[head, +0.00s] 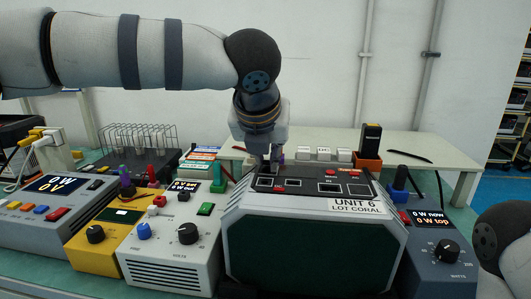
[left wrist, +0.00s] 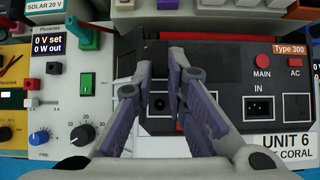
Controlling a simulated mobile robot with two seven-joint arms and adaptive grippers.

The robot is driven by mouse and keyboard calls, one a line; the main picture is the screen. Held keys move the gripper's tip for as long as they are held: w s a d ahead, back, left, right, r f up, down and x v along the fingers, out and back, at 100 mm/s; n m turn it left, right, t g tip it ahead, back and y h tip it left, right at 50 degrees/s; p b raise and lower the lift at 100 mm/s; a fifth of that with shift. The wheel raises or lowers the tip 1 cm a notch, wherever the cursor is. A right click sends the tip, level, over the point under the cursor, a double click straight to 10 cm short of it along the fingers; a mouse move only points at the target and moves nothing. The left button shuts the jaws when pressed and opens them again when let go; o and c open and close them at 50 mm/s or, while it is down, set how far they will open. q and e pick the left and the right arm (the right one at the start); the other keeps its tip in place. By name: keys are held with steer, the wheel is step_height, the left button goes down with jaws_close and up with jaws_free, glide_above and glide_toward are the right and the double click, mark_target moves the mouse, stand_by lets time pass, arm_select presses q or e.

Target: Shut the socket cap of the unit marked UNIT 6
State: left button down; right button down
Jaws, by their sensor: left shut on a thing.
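The unit marked UNIT 6 (head: 312,247) is a grey box with a dark front and a dark top panel with ports and red buttons. Its label (left wrist: 285,140) also shows in the left wrist view. My left gripper (head: 272,166) is over the left part of the top panel. In the left wrist view its purple-grey fingers (left wrist: 163,72) are close together, shut on the socket cap, which is dark and mostly hidden between them. How far the cap is tilted I cannot tell. My right gripper is not in view.
A grey supply with knobs (head: 175,252) stands close on the left, with a yellow unit (head: 95,240) beyond it. A dark blue watt meter (head: 440,250) stands on the right. A pale shelf (head: 430,150) runs behind.

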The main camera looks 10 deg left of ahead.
arm_select(q)
steer(key=shift+f, duration=0.5)
steer(key=c, duration=1.4)
jaws_free()
steer(key=shift+r, duration=0.1)
steer(key=shift+s+r, duration=0.1)
steer(key=shift+r, duration=0.25)
steer(key=v, duration=1.1)
